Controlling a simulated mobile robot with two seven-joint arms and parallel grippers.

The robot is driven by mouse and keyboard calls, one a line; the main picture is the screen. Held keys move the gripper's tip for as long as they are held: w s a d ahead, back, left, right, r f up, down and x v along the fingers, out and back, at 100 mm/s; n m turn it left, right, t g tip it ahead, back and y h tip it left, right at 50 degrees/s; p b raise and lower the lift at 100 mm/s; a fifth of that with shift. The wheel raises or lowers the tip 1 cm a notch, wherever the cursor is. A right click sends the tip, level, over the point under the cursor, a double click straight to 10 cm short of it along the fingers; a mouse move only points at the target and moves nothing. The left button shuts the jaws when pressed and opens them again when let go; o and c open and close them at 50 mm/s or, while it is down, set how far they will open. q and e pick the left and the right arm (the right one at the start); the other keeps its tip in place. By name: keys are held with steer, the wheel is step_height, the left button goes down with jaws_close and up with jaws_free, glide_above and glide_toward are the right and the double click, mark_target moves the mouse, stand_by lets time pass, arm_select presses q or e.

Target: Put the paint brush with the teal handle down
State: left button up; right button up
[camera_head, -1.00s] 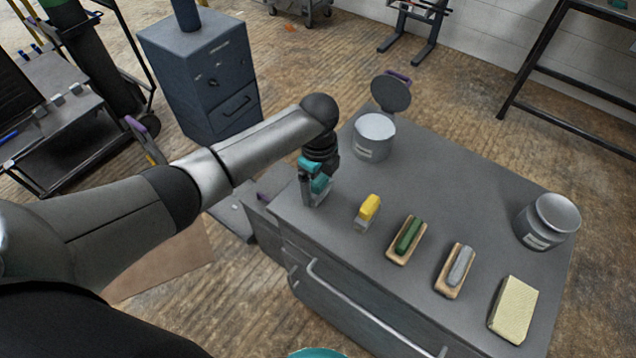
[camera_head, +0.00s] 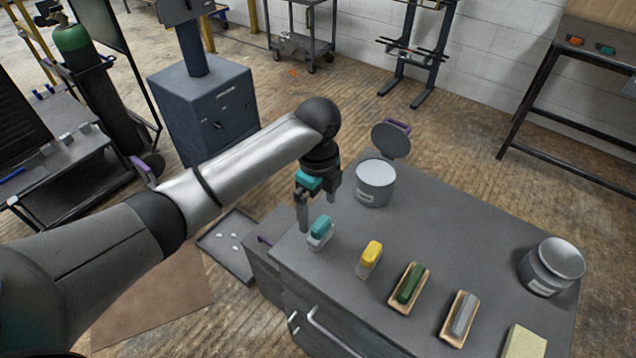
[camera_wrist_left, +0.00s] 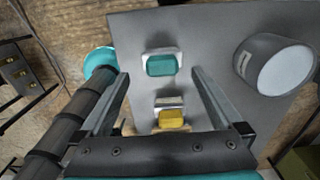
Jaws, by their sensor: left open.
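The paint brush with the teal handle (camera_head: 320,228) rests on the grey cabinet top (camera_head: 440,215), near its left edge. My left gripper (camera_head: 317,208) is open just above and behind it, fingers pointing down, apart from the brush. In the left wrist view, the teal-handled brush (camera_wrist_left: 162,65) lies on the top beyond and between the two spread fingers (camera_wrist_left: 162,76). My right gripper is not in view.
A yellow-handled brush (camera_head: 371,253), a green one (camera_head: 411,283) and a grey one (camera_head: 464,313) lie in a row rightward, then a pale yellow block (camera_head: 524,343). A grey can (camera_head: 375,184) with a raised lid stands behind; another can (camera_head: 551,265) stands right.

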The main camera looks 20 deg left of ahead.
arm_select(q)
step_height(320, 180, up, 6)
stand_by(0.6)
